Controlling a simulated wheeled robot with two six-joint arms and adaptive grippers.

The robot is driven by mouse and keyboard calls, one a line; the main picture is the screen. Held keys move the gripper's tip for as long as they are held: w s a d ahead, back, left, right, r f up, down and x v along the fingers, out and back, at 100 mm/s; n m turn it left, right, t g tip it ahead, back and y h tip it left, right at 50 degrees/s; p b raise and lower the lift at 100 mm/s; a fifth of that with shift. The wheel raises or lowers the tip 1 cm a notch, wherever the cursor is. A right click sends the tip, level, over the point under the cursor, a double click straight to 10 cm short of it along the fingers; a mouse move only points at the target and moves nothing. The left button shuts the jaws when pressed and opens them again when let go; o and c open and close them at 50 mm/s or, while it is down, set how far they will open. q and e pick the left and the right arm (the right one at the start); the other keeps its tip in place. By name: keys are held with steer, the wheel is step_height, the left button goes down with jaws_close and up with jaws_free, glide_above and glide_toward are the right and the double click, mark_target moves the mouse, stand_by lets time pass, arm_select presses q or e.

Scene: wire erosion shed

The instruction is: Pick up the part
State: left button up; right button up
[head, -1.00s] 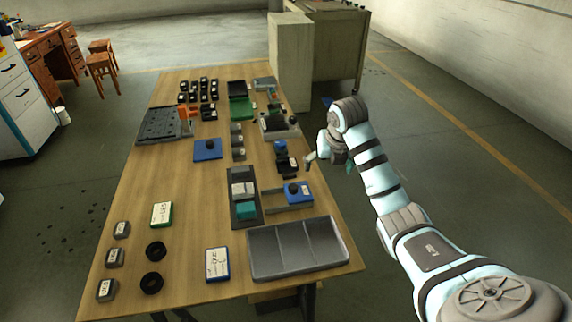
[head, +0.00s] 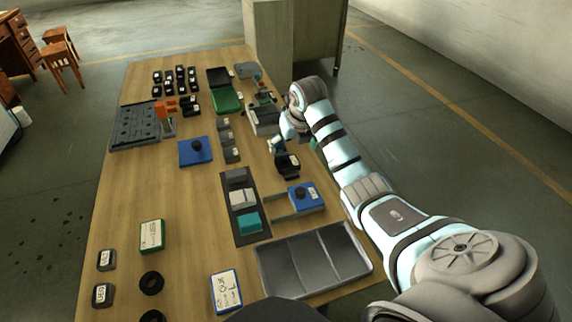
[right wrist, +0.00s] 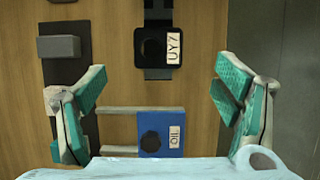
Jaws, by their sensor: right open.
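The task does not say which part, and several loose blocks lie on the table. My right gripper (head: 274,146) is open and empty, above the table's right side. In the right wrist view its green-padded fingers (right wrist: 158,95) are wide apart. Between and beyond them are a blue block labelled OIL (right wrist: 160,133) on two metal rails and a black block labelled UY7 (right wrist: 153,47). In the head view the blue block (head: 305,196) and black block (head: 287,165) lie near the right edge. A dark rack (head: 251,239) holds a dark grey, a light grey and a teal block (head: 249,222). My left gripper is out of view.
A grey compartment tray (head: 315,262) sits at the near right. A blue plate with a black knob (head: 195,152), a perforated plate (head: 135,126) and small black blocks (head: 178,78) stand further off. A cabinet (head: 268,45) stands at the far end. The left-middle tabletop is clear.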

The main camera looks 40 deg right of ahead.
mark_target(286, 164)
steer(key=x, duration=0.3)
steer(key=shift+f+b, duration=0.2)
steer(key=shift+b, duration=0.15)
steer(key=b+x, duration=0.2)
steer(key=x, duration=0.3)
steer(key=shift+a+f, duration=0.15)
steer(key=shift+f, duration=0.25)
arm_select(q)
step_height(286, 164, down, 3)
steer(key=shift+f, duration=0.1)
arm_select(e)
steer(key=shift+r, duration=0.1)
steer(key=c, duration=1.4)
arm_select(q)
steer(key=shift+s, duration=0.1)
arm_select(e)
steer(key=c, duration=0.3)
steer(key=shift+r, duration=0.1)
steer(key=shift+c, duration=0.2)
